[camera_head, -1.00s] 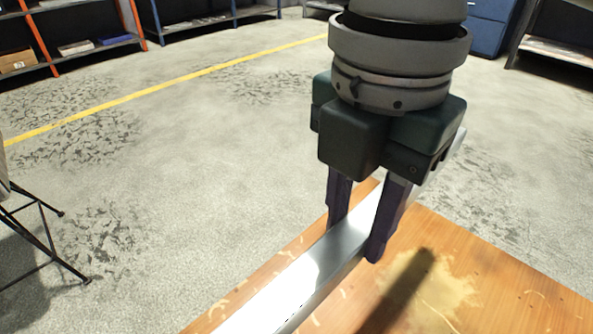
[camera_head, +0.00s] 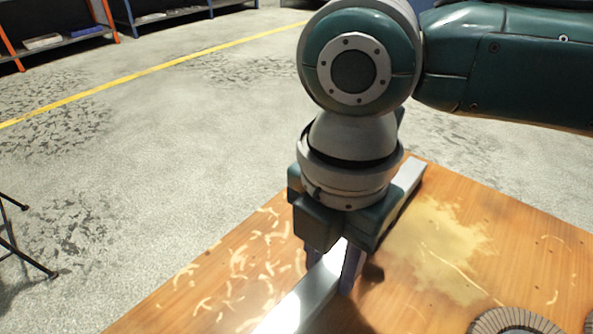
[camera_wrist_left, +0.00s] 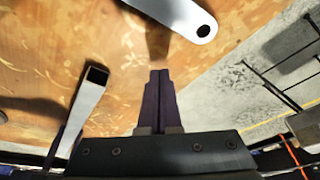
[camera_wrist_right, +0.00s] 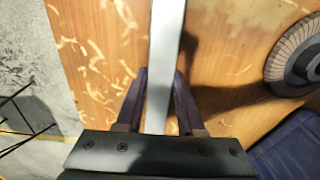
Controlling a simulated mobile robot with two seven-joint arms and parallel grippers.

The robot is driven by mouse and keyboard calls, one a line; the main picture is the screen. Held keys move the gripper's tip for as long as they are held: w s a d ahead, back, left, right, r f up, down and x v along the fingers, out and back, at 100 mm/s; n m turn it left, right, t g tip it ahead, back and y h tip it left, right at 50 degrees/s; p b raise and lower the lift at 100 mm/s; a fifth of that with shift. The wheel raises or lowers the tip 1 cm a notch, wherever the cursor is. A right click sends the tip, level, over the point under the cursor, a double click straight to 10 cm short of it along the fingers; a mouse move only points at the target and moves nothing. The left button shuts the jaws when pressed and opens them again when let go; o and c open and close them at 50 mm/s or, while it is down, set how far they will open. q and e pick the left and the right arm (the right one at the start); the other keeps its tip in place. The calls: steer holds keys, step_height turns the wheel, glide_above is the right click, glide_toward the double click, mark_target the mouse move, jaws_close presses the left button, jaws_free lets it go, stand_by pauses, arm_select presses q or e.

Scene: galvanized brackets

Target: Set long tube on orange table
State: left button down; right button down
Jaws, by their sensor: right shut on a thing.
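The long tube is a silvery square metal bar (camera_head: 300,300) that runs diagonally over the orange-brown wooden table (camera_head: 250,262). My right gripper (camera_head: 332,274) is shut on it, pointing down, with a finger on each side; the right wrist view shows the tube (camera_wrist_right: 162,75) between the fingers. The tube is low over the table; I cannot tell whether it touches. In the left wrist view the tube's open square end (camera_wrist_left: 96,76) shows, left of my left gripper (camera_wrist_left: 158,73). The left gripper is shut and empty, and is out of the head view.
A metal bar with a round hole (camera_wrist_left: 203,30) lies ahead of my left gripper. A grey abrasive disc (camera_head: 514,321) lies near the table's front right. Dark blue cloth-like material (camera_wrist_right: 290,150) shows beside it. Wood shavings (camera_head: 245,265) and a pale stain (camera_head: 440,245) mark the tabletop.

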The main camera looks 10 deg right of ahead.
mark_target(330, 265)
arm_select(q)
steer(key=shift+d, duration=0.1)
arm_select(e)
steer(key=c, duration=0.5)
jaws_free()
steer(key=shift+f, duration=0.1)
arm_select(q)
step_height(330, 265, up, 8)
steer(key=p, duration=0.8)
arm_select(e)
step_height(330, 265, up, 12)
steer(key=shift+r, duration=0.2)
